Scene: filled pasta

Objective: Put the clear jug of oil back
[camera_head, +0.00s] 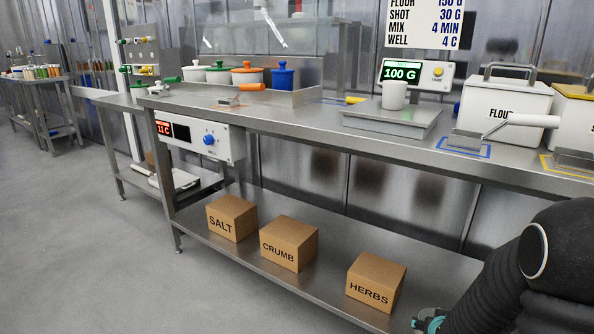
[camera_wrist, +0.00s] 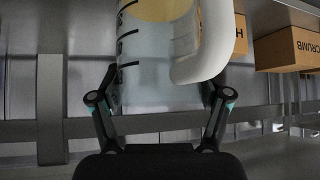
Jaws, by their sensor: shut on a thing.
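A clear jug (camera_wrist: 145,75) with dark measuring marks and a white handle (camera_wrist: 205,45) fills the middle of the wrist view. Something pale yellow shows inside it near the top of that picture. My gripper (camera_wrist: 163,90) is shut on the jug, with one finger on each side of its body. In the head view only a teal and dark part of my gripper (camera_head: 430,320) shows at the bottom edge, in front of the lower shelf. The jug does not show in the head view.
Cardboard boxes marked SALT (camera_head: 231,218), CRUMB (camera_head: 289,243) and HERBS (camera_head: 375,282) stand on the lower shelf (camera_head: 250,258), with gaps between them. A scale with a white cup (camera_head: 394,95), a FLOUR bin (camera_head: 503,108) and several lidded pots stand on the counter. The floor at left is clear.

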